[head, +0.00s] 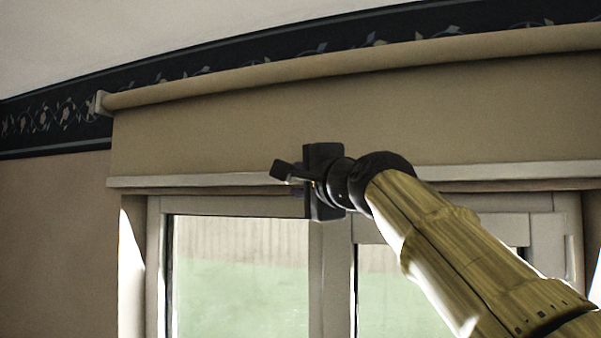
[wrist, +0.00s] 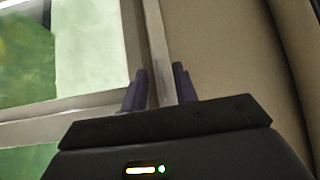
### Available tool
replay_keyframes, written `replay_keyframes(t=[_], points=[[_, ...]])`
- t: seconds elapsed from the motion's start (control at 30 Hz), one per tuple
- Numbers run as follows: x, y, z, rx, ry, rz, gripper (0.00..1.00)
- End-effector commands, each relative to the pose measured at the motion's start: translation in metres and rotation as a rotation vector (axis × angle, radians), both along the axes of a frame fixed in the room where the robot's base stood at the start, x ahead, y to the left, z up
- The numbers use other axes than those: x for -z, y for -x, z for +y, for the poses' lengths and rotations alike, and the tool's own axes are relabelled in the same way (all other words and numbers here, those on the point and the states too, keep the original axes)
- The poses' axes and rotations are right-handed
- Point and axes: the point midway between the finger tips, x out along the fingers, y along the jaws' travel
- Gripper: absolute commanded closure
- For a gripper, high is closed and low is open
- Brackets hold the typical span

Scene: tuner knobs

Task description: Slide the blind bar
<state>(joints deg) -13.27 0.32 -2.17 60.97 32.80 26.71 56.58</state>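The blind bar (head: 210,181) is a pale, narrow strip along the lower edge of the beige blind (head: 220,135), across the top of the window. In the wrist view, the two dark fingers of my gripper (wrist: 160,72) stand apart, one on each side of the bar (wrist: 155,45). Some gap shows between the fingers and the bar. I cannot tell whether either finger touches it.
The blind's roller (head: 300,68) runs along the top, with a pale end bracket (head: 102,102) at left. The window frame (head: 330,265) and glass (head: 240,290) lie below the bar. A dark floral border (head: 55,122) crosses the wall above.

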Motion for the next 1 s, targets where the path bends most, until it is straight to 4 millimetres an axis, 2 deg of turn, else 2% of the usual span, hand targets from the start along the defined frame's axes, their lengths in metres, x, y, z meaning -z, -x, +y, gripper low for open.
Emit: replay_keyframes(t=[0.2,0.37,0.77,1.0], points=[[0.000,0.000,0.000,0.000,0.000,-0.001,0.71],[0.000,0.000,0.000,0.000,0.000,0.000,1.00],[0.005,-0.001,0.002,-0.003,-0.001,0.001,1.00],[0.030,-0.012,0.009,-0.017,-0.001,0.004,1.00]])
